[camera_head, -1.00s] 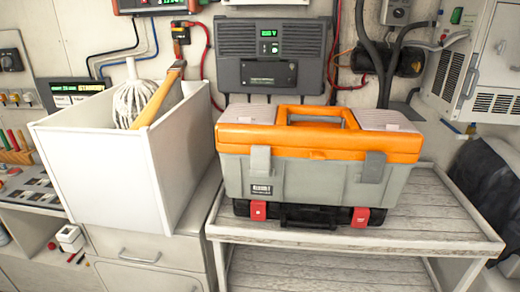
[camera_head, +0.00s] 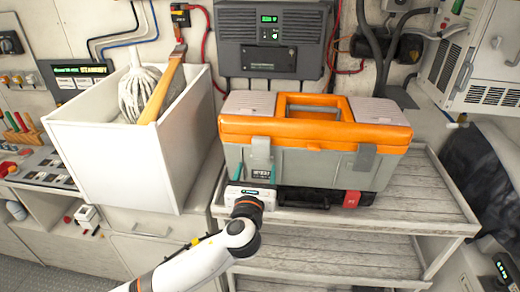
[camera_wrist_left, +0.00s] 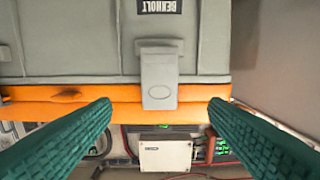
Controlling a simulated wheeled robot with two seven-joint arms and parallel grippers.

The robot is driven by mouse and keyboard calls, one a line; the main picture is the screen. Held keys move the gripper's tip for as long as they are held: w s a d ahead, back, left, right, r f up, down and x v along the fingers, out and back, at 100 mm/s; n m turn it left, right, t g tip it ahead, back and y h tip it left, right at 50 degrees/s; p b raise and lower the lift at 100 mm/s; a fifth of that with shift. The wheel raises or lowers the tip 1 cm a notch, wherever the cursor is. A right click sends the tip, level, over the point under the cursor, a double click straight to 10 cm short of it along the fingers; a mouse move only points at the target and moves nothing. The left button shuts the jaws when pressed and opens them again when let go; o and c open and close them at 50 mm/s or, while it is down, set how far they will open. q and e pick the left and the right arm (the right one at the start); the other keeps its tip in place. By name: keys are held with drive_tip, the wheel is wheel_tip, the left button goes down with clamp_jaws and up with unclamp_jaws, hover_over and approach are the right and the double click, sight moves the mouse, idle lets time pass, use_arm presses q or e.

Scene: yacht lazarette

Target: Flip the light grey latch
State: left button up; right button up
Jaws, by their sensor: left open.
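The toolbox has a grey body (camera_head: 310,168) and an orange lid (camera_head: 300,131). It stands on a slatted wooden shelf. The light grey latch (camera_head: 261,150) is at the left of its front, across the lid seam; a darker grey latch (camera_head: 366,158) is at the right. My left gripper (camera_head: 256,173) is in front of the left latch. In the left wrist view, upside down, the latch (camera_wrist_left: 159,75) lies between the teal fingertips of my left gripper (camera_wrist_left: 160,106), which are wide apart and grip nothing. My right gripper is not seen.
The shelf (camera_head: 440,200) has free room right of the toolbox. A dark charger unit (camera_head: 270,40) and cables are on the wall behind. A red-clipped dark case lies under the toolbox.

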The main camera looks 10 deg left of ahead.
sight(261, 151)
use_arm(q)
drive_tip(key=w+p, duration=0.1)
drive_tip(key=w, duration=0.7)
drive_tip(key=shift+w, duration=0.35)
drive_tip(key=shift+c, duration=0.3)
drive_tip(key=c, duration=1.3)
drive_tip(key=shift+s+f+b, duration=0.1)
drive_tip(key=shift+f+b, duration=0.2)
drive_tip(key=shift+b, duration=0.35)
drive_tip(key=t+b, duration=0.2)
drive_tip(key=b, duration=0.5)
drive_tip(key=s+f+t+b, duration=0.1)
drive_tip(key=t+b, duration=0.1)
drive_tip(key=b, duration=0.6)
drive_tip(key=s+f+t+b, duration=0.1)
drive_tip(key=t+b, duration=0.1)
drive_tip(key=b, duration=0.5)
drive_tip(key=shift+f+t, duration=0.15)
drive_tip(key=shift+t, duration=0.15)
drive_tip(key=shift+s+b, duration=0.1)
drive_tip(key=shift+b, duration=0.7)
drive_tip(key=shift+r+t, duration=0.2)
drive_tip(key=shift+t, duration=0.1)
drive_tip(key=o, duration=1.4)
drive_tip(key=shift+c, duration=0.2)
